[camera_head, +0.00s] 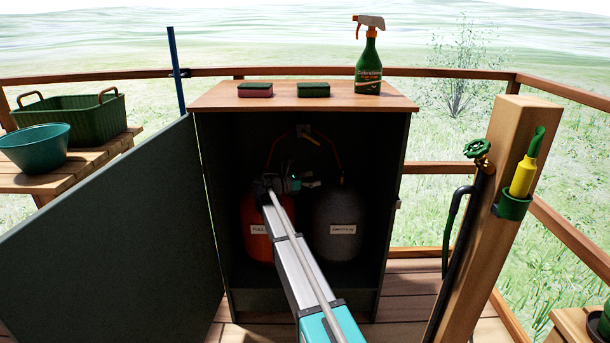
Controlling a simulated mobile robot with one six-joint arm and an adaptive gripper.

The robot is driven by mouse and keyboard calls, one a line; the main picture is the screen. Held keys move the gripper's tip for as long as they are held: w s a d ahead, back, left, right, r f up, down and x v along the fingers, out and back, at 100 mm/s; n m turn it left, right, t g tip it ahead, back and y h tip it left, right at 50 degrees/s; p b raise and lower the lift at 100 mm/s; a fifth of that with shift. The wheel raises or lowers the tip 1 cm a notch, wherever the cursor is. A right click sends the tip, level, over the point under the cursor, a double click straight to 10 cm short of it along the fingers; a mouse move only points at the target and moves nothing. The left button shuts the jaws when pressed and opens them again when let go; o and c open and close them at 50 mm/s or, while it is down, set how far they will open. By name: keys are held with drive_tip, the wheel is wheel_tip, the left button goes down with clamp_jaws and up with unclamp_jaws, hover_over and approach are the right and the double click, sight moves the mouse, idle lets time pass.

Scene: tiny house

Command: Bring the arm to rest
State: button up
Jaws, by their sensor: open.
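My arm reaches forward from the bottom of the view into the open dark cabinet (395,160). My gripper (288,184) is at its far end, small and dark, inside the cabinet near the top of the orange gas bottle (257,215). The jaws are open; I cannot tell whether they touch the bottle or its fittings. A grey gas bottle (337,222) stands to the right of the orange one. A red hose (332,150) arches above both bottles. The arm hides part of the orange bottle's right side.
The cabinet door (110,235) stands wide open at left. A spray bottle (368,65) and two sponges (313,90) are on the cabinet top. A wooden post (500,210) with a green tap (477,150) stands at right. A basket (85,118) and bowl (37,147) sit at far left.

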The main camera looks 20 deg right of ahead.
drive_tip(key=s+a+f+m+g+y+p, duration=0.1)
drive_tip(key=s+a+f+m+y+p, duration=0.25)
drive_tip(key=s, duration=0.75)
drive_tip(key=s+d+f+m+y+p, duration=0.1)
drive_tip(key=s+f+m+y+p, duration=0.25)
drive_tip(key=s+m+y, duration=0.55)
drive_tip(key=s+a+f+m+y+p, duration=0.1)
drive_tip(key=s+a+m+y+p, duration=0.15)
drive_tip(key=s+a, duration=0.55)
drive_tip(key=s+a+m+y+p, duration=0.1)
drive_tip(key=s+a+m+y, duration=0.25)
drive_tip(key=s, duration=0.85)
wheel_tip(320, 180, up, 38)
drive_tip(key=p, duration=3.8)
drive_tip(key=shift+a+m+g, duration=0.15)
drive_tip(key=shift+m+g, duration=0.15)
drive_tip(key=shift+m, duration=0.05)
drive_tip(key=shift+r+h, duration=0.1)
drive_tip(key=shift+h, duration=0.15)
